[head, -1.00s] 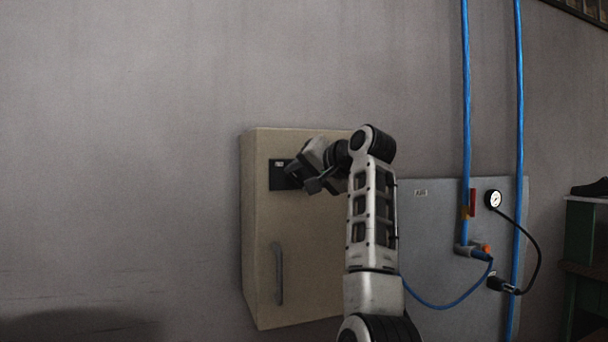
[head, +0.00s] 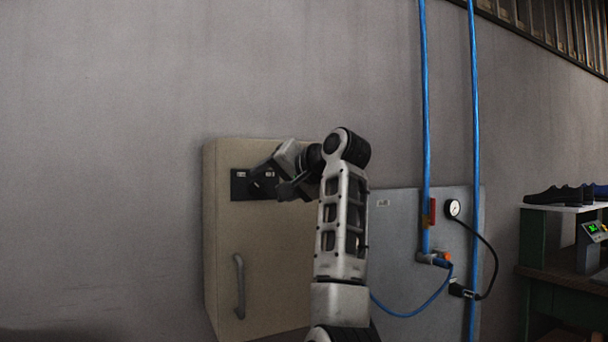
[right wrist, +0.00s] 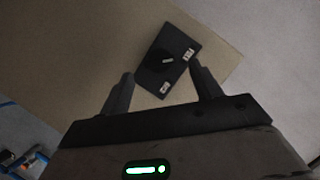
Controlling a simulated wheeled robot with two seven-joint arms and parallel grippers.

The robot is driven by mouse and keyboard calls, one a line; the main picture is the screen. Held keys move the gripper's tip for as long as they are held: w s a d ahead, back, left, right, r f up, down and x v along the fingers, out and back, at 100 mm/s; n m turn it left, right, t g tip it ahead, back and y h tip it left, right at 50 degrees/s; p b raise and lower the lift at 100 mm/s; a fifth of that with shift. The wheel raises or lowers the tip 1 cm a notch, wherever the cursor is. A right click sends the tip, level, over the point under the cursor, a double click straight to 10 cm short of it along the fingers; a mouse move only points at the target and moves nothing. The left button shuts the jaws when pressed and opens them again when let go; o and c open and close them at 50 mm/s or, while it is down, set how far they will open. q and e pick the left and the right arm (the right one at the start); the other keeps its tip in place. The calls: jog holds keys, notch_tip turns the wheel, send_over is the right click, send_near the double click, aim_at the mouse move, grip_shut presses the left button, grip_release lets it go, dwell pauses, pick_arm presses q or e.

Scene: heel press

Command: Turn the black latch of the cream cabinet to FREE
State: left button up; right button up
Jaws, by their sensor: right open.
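The cream cabinet (head: 225,240) is on the wall, its door shut, with a black latch plate (head: 239,186) near its top. In the right wrist view the plate lies tilted, with the black latch (right wrist: 160,62) on it, a small pale mark on the latch and two white labels on the plate. The label words are too small to read. My right gripper (head: 268,186) is in front of the plate, covering part of it. In the right wrist view my right gripper (right wrist: 162,73) is open, the latch beyond and between its fingertips, apparently not touched. My left gripper is not in view.
A grey handle (head: 239,285) is lower on the cabinet door. To the right is a grey panel (head: 400,235) with a gauge (head: 453,208) and blue hoses (head: 425,120). Black shoes (head: 555,195) stand on a bench at the far right. The wall left of the cabinet is clear.

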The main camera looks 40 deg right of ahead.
jog(key=b+v, duration=0.2)
jog(key=v, duration=1.1)
jog(key=shift+w+f, duration=0.1)
jog(key=w+a+f+n+g+h, duration=0.1)
jog(key=w+a+f, duration=0.1)
jog(key=w+f, duration=0.5)
jog(key=w+a+f+n+g+h, duration=0.1)
jog(key=w+a+f, duration=0.15)
jog(key=f, duration=0.95)
jog(key=a+f+n, duration=0.2)
jog(key=a+f, duration=0.1)
jog(key=f, duration=0.6)
jog(key=a+f+n, duration=0.2)
jog(key=f, duration=0.7)
jog(key=s+a+f+n+y, duration=0.1)
jog(key=s+a+f, duration=0.25)
jog(key=f, duration=0.35)
jog(key=s+a+f+n+g+y, duration=0.1)
jog(key=s+a+f, duration=0.25)
jog(key=f, duration=0.25)
jog(key=s+a+f+n+y, duration=0.1)
jog(key=s+a+f, duration=0.1)
jog(key=s+f, duration=0.35)
jog(key=s+a+f+n, duration=0.1)
jog(key=s+a+f, duration=0.3)
jog(key=s, duration=0.3)
jog(key=s+a+f+n+g+y, duration=0.1)
jog(key=s+a+f, duration=0.3)
jog(key=s, duration=0.4)
jog(key=shift+f, duration=0.5)
